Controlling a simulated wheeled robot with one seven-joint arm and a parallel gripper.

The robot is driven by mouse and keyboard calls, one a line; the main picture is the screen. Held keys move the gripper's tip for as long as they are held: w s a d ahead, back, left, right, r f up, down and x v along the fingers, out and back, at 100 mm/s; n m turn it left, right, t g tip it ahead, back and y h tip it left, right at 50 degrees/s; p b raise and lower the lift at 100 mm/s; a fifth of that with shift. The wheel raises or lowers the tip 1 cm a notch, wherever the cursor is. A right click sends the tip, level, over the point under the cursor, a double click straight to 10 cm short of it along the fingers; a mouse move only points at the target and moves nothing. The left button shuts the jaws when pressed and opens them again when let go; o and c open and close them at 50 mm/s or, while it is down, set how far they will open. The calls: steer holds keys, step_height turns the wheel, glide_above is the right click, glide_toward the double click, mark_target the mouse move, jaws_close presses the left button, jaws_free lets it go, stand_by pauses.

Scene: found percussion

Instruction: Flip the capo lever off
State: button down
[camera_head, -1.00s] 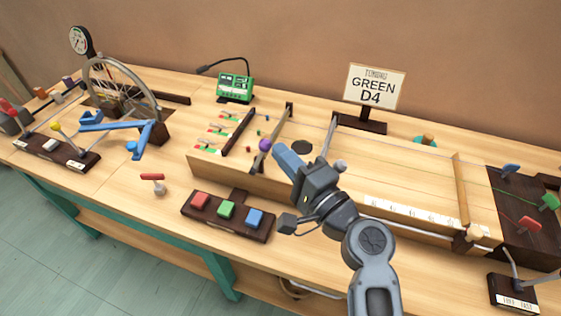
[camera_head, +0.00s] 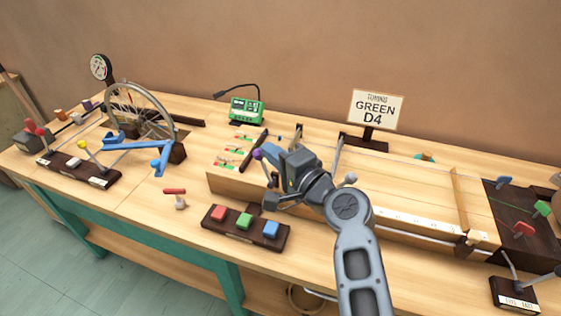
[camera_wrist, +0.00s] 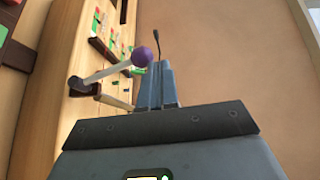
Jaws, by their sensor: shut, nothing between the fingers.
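A lever with a purple ball knob (camera_head: 257,154), which I take for the capo lever, stands at the left part of the long wooden stringed box (camera_head: 225,183). In the wrist view its pale rod leans from a dark pivot up to the purple knob (camera_wrist: 142,56). My gripper's fingers (camera_wrist: 163,70) are shut and empty, pointing past the knob just to its right in that view. In the head view my gripper (camera_head: 271,177) is close beside the knob on its right. I cannot tell whether they touch. My wrist hides the lever's base in the head view.
A block with red, green and blue buttons (camera_head: 244,221) lies in front of the box. A green tuner (camera_head: 246,110) and a sign reading GREEN D4 (camera_head: 375,110) stand behind. A spoked wheel (camera_head: 107,105) is at left.

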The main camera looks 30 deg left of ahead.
steer(key=shift+s+a+b, duration=0.25)
steer(key=shift+a+b, duration=0.15)
steer(key=shift+a, duration=0.65)
steer(key=shift+r, duration=0.1)
